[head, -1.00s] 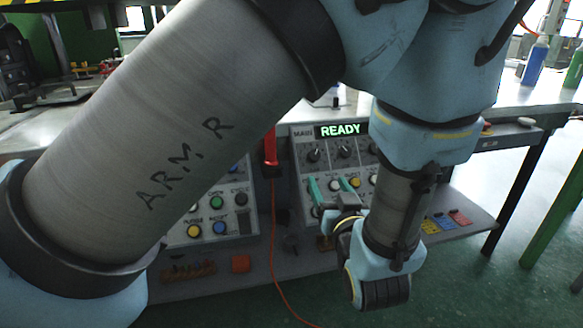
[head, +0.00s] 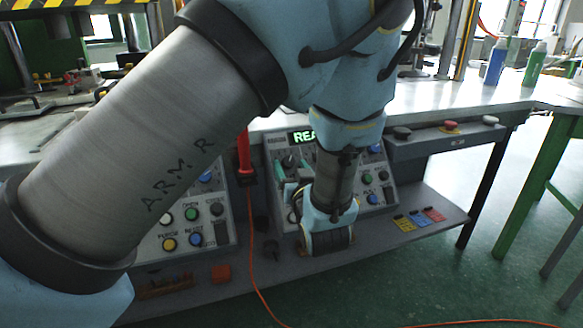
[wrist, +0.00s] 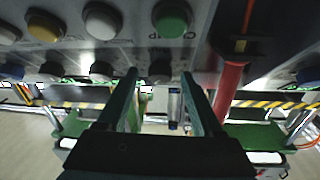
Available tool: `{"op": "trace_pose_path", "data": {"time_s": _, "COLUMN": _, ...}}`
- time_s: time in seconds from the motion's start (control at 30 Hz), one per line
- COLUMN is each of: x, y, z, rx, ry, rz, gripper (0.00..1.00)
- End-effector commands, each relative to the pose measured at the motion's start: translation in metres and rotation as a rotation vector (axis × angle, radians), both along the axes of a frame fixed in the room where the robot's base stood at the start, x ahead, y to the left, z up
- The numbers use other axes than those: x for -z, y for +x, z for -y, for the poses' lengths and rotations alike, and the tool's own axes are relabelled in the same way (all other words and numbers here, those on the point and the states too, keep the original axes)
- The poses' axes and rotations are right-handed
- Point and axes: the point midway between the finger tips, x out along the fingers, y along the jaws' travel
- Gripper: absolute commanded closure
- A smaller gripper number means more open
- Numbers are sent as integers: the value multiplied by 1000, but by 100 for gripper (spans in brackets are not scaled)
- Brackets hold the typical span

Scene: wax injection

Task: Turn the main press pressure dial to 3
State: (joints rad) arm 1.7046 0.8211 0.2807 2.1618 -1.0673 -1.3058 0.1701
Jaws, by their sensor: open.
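The main press panel (head: 276,144) stands under the bench, its green display partly hidden by my arm and showing "REA". Its leftmost dark dial (head: 288,160) is visible in the head view; the dials right of it are mostly hidden. My gripper (head: 291,166) is open, with its teal fingers pointing at the panel around this dial's line. One dial (wrist: 160,71) lies between and beyond my open fingertips (wrist: 162,78). I cannot tell whether they touch it. The dial's setting is not readable.
A red handle (head: 243,152) with an orange cable hangs close left of the panel, and is close beside my fingers in the wrist view (wrist: 230,88). Another button panel (head: 190,222) is farther left. Yellow, blue and red tags (head: 420,218) lie on the right shelf.

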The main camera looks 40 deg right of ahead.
Motion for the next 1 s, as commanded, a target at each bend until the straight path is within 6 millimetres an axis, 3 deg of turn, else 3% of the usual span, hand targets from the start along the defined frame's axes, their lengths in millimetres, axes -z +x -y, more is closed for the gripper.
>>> {"op": "trace_pose_path", "data": {"time_s": 0.17, "x": 0, "y": 0, "z": 0, "rx": 0, "ry": 0, "rz": 0, "gripper": 33}}
{"op": "trace_pose_path", "data": {"time_s": 0.77, "x": 0, "y": 0, "z": 0, "rx": 0, "ry": 0, "rz": 0, "gripper": 100}}
{"op": "trace_pose_path", "data": {"time_s": 1.0, "x": 0, "y": 0, "z": 0, "rx": -1, "ry": -1, "rz": 0, "gripper": 100}}
